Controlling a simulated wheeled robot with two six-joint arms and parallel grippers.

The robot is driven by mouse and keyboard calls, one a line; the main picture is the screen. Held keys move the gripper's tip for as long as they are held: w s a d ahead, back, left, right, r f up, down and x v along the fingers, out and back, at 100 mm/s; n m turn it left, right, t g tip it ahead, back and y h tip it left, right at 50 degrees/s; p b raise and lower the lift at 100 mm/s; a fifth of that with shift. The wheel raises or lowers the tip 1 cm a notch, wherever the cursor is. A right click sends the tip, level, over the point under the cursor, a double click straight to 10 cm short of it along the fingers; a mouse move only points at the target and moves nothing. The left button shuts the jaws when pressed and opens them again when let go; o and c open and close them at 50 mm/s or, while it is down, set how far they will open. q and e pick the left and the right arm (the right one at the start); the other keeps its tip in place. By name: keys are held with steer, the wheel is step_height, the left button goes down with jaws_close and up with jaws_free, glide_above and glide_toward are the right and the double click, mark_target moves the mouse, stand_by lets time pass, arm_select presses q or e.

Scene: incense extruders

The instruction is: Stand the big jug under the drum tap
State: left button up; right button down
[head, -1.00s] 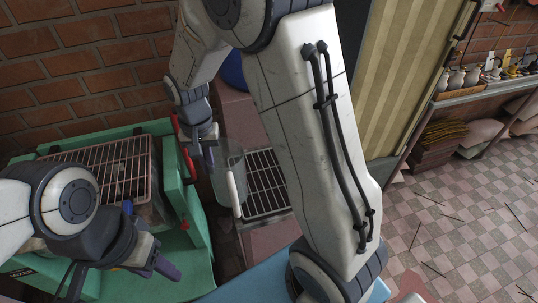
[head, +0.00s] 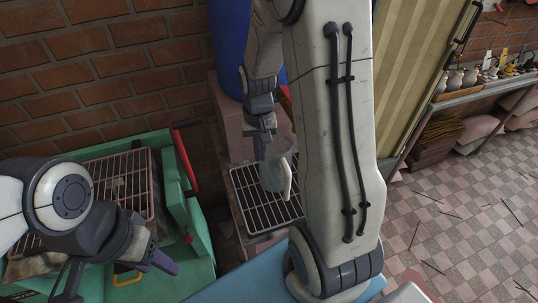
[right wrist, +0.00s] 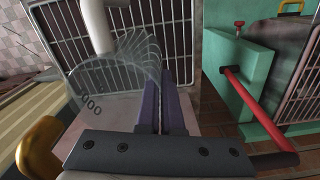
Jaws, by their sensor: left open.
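The big jug (head: 275,172) is clear, with a white handle; in the head view it is upright over the metal grate (head: 246,196). Whether its base touches the grate I cannot tell. My right gripper (head: 263,150) is at its rim. In the right wrist view, the purple fingers (right wrist: 160,108) are close together on the wall of the jug (right wrist: 135,62). The blue drum (head: 228,45) stands behind, partly hidden by my right arm. My left gripper (head: 160,262) is open and empty at the lower left.
A green machine (head: 178,200) with a wire rack (head: 115,185) and a red bar (head: 186,160) stands left of the grate. A brick wall (head: 120,80) closes off the back. A striped yellow panel (head: 420,60) and a shelf of small pots (head: 470,85) are at the right.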

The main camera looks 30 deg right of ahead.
mark_target(278, 169)
steer(key=d+f, duration=0.1)
steer(key=d+f+p, duration=0.1)
steer(key=shift+s+d+f, duration=0.25)
steer(key=shift+s+f, duration=0.1)
steer(key=shift+f, duration=0.55)
steer(key=c, duration=1.1)
jaws_free()
